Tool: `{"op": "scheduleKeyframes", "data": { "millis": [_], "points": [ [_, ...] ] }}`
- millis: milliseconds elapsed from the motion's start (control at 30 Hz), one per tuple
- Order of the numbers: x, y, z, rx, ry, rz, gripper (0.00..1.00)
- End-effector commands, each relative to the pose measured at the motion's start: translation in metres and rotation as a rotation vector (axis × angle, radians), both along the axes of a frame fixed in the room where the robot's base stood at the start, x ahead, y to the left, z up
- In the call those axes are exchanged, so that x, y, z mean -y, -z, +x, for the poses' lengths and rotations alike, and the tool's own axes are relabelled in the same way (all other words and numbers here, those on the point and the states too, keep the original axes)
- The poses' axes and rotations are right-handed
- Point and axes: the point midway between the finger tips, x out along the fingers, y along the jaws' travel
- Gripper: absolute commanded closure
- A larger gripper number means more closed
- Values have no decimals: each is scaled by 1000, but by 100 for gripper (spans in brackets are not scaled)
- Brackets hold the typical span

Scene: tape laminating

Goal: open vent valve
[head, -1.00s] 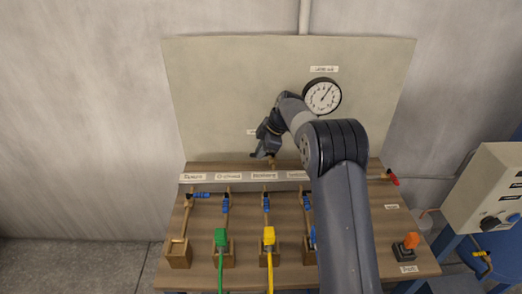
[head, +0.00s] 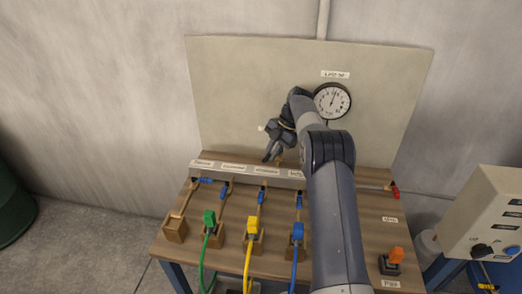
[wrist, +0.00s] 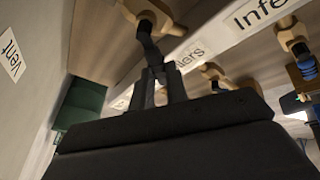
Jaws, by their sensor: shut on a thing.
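The vent valve shows in the wrist view as a brass body (wrist: 158,14) with a dark lever (wrist: 149,46) hanging from it. A "Vent" label (wrist: 11,55) is on the board at the left of that view. My gripper (wrist: 155,78) is shut on the end of the lever, with its two fingers close together around it. In the head view, my gripper (head: 270,157) is low against the backboard, just behind the labelled manifold bar (head: 292,174). It mostly hides the valve there. I cannot tell the lever's exact angle.
A round gauge (head: 332,101) is on the backboard (head: 230,90), close to my arm. A red handle (head: 395,192) is at the right end.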

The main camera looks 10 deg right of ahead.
Motion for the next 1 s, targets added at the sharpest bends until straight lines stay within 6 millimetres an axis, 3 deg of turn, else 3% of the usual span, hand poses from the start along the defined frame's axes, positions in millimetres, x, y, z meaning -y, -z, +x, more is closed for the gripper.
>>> {"op": "scheduleKeyframes", "data": {
  "millis": [500,1000],
  "points": [
    [15,-1,-5,1,-240,-3,100],
    [15,-1,-6,2,-264,-3,100]
  ]
}}
